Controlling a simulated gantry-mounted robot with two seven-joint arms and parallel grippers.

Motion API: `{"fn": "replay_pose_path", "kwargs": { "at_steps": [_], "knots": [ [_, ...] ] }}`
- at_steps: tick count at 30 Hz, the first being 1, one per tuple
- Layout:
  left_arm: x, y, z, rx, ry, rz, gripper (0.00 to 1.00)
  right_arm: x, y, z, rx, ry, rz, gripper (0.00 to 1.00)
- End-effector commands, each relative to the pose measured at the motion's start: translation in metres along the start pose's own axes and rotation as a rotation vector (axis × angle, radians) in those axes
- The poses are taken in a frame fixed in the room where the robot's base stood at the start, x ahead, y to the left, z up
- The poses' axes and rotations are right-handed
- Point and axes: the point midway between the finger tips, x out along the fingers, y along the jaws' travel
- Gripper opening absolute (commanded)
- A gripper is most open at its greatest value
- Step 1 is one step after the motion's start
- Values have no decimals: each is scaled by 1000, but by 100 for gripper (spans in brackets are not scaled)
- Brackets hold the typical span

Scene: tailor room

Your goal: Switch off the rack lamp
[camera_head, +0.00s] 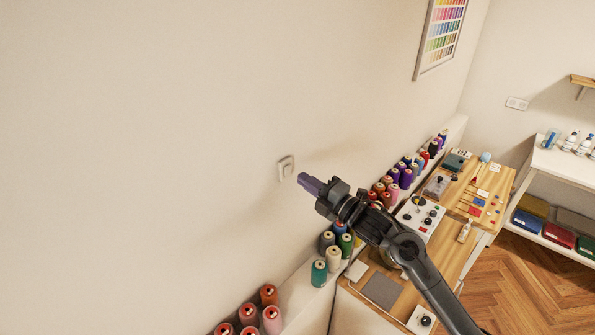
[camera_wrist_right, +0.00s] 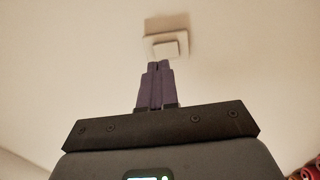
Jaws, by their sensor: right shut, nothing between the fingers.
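A small white wall switch (camera_head: 286,168) is on the cream wall, left of my right gripper in the head view. In the right wrist view the switch (camera_wrist_right: 166,42) is a square plate with a raised rocker, just beyond the fingertips. My right gripper (camera_head: 304,180) has purple fingers pressed together with nothing between them. It points at the switch, and a small gap seems to show between fingertips and plate. In the wrist view its fingers (camera_wrist_right: 157,68) end just below the rocker. Whether they touch it I cannot tell. No lamp is clearly visible. My left gripper is out of view.
Thread spools (camera_head: 334,258) stand on a white ledge along the wall below the arm. A wooden worktable (camera_head: 452,252) holds a control box (camera_head: 419,217) and small tools. A white shelf (camera_head: 562,162) stands at the right. The wall around the switch is clear.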

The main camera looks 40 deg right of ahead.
Motion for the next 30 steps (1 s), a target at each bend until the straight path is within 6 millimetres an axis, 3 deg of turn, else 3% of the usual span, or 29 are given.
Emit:
{"fn": "replay_pose_path", "kwargs": {
  "at_steps": [3,9,23,30],
  "knots": [
    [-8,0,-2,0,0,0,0,17,3,1,2,-1,2,0],
    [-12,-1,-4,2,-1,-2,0,32,1,0,1,-1,1,0],
    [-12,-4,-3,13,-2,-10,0,36,0,0,0,0,0,0],
    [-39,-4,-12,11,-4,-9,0,45,11,1,-4,1,-85,0]
  ]
}}
